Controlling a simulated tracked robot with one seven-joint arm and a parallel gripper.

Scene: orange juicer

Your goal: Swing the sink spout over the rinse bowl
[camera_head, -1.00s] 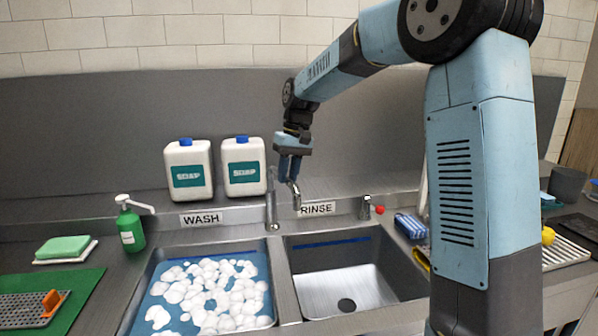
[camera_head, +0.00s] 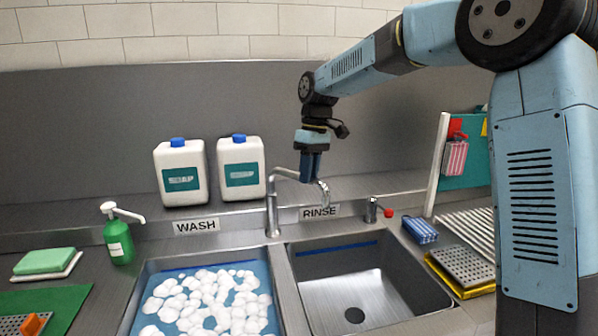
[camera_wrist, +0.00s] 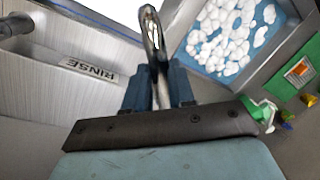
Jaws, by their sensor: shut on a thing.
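The sink spout (camera_head: 284,173) is a curved metal pipe on an upright post (camera_head: 272,212) between the two bowls. In the head view it reaches right from the post, and its downturned tip (camera_head: 324,196) shows in front of the RINSE label (camera_head: 319,212). My gripper (camera_head: 311,178) points down and is shut on the spout near its outer end. In the wrist view the shiny spout (camera_wrist: 152,40) passes between my two blue fingers (camera_wrist: 158,88). The rinse bowl (camera_head: 352,290) is an empty steel basin at lower right. How far the tip overhangs it is hard to tell.
The wash bowl (camera_head: 208,298), with blue water and white foam, lies left. Two white soap jugs (camera_head: 180,172) stand behind. A green pump bottle (camera_head: 118,240) stands far left. A small tap with a red knob (camera_head: 374,210) and a blue sponge (camera_head: 420,229) lie right.

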